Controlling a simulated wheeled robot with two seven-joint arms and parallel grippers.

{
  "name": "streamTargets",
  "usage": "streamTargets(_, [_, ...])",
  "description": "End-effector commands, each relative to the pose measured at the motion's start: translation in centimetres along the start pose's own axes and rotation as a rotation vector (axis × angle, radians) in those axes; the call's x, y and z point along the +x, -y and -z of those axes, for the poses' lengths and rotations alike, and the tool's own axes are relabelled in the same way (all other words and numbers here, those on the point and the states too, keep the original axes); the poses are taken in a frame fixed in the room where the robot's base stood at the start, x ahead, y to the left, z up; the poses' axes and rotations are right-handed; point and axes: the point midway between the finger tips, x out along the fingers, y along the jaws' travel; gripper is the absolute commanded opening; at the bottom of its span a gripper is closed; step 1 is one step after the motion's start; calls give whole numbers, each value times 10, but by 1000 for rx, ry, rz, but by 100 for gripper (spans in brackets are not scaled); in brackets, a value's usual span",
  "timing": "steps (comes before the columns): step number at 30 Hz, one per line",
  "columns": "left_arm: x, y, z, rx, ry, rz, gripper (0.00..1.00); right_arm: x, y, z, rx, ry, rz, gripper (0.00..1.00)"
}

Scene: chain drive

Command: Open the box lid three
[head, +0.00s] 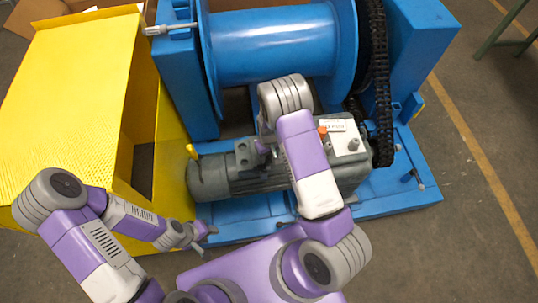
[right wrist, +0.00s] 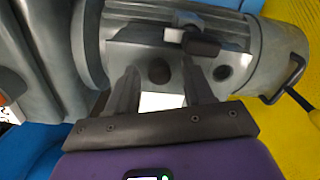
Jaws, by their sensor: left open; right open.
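A grey motor (head: 215,178) lies on the blue base, with a small grey box (head: 243,152) on its upper side. No lid marked three can be made out; this box may carry it. In the right wrist view, the box (right wrist: 130,50) has round dark holes and a dark bar-like piece (right wrist: 190,40) on top. My right gripper (head: 264,150) is over the motor beside the box. In its own view the right gripper (right wrist: 160,85) is open, its fingers apart in front of the box face. Contact cannot be told. My left gripper (head: 207,233) is open and empty, left of the motor's front.
A blue drum (head: 280,45) and a black chain (head: 380,80) stand behind the motor. A yellow perforated guard (head: 70,80) is at the left. A pale panel (head: 345,138) with a label sits right of my right arm. Open floor (head: 470,220) lies to the right.

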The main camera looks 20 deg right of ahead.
Motion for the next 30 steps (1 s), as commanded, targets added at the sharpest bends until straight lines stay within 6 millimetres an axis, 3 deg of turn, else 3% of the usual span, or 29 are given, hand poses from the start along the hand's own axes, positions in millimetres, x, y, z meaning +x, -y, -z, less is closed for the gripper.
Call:
streamTargets(5, [0, 0, 0, 0, 0, 0, 43, 0, 0, 0, 1, 0, 0, 49])
streamTargets(15, [0, 0, 0, 0, 0, 0, 43, 0, 0, 0, 1, 1, 0, 0])
streamTargets(30, [-3, -1, 0, 0, 0, 0, 43, -7, 6, 4, -13, 46, 15, 0])
